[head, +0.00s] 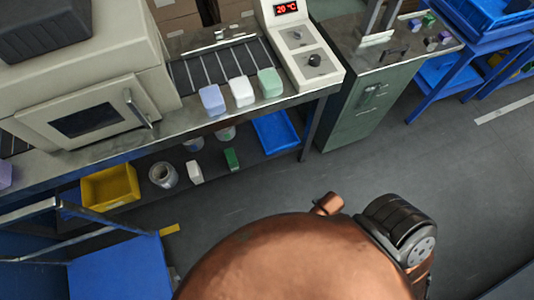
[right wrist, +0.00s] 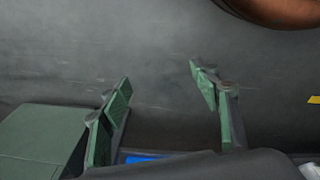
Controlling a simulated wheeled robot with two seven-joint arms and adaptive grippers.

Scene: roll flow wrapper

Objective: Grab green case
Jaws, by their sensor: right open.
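In the head view a pale green case (head: 270,82) stands on the front ledge of the machine table. It is at the right end of a row, beside a white case (head: 242,91) and a lavender case (head: 212,100). A darker green item (head: 232,158) stands on the lower shelf. My right gripper (right wrist: 160,78) shows in the right wrist view, with its green-padded fingers spread apart and nothing between them. Grey floor lies beyond it. No green case shows in that view. Neither gripper shows in the head view.
A control panel (head: 306,48) stands right of the cases, and a white oven-like machine (head: 90,85) left. The shelf below holds a yellow bin (head: 109,187) and a blue tray (head: 276,133). A green cabinet (head: 365,115) stands at right. Open floor lies in front.

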